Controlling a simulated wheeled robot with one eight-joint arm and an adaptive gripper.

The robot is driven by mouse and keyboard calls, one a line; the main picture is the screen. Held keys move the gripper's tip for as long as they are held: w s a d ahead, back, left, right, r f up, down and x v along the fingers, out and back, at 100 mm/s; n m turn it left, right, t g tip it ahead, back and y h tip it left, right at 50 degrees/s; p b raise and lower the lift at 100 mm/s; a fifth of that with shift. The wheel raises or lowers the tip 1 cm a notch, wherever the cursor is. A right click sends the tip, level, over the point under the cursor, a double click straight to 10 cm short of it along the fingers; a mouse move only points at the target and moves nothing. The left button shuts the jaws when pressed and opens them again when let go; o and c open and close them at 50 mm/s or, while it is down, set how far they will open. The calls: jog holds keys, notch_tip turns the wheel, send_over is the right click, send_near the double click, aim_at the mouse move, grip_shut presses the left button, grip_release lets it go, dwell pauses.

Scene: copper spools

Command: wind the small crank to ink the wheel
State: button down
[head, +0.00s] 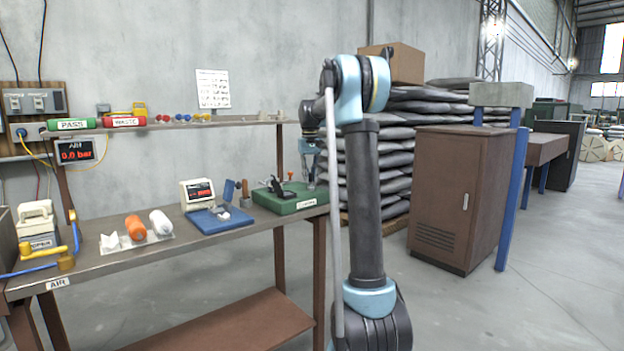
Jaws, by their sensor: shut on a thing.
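The green-based device (287,200) stands at the right end of the bench, with dark parts on top and a small label on its front. The inking wheel is too small to make out for certain among these parts. My gripper (311,183) points down over the right side of the green base and is shut on what appears to be the small crank. The fingers and my arm hide most of the crank, so its angle cannot be told.
A blue tray (236,222) with a small display (198,192) stands left of the green base. Orange and white rolls (136,228) lie farther left. A shelf (232,124) runs above the bench. Stacked sacks (390,165) and a brown cabinet (440,205) stand to the right.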

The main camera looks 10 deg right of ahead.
jog(key=n, duration=0.2)
jog(key=a+n, duration=0.1)
jog(key=n, duration=0.2)
jog(key=shift+s+a+n, duration=0.15)
jog(key=shift+a+n, duration=0.15)
jog(key=n, duration=0.3)
jog(key=s+a+n, duration=0.1)
jog(key=shift+n, duration=0.4)
jog(key=c, duration=1.5)
grip_release()
jog(key=shift+r, duration=0.15)
notch_tip(320, 180, up, 12)
jog(key=shift+f, duration=0.2)
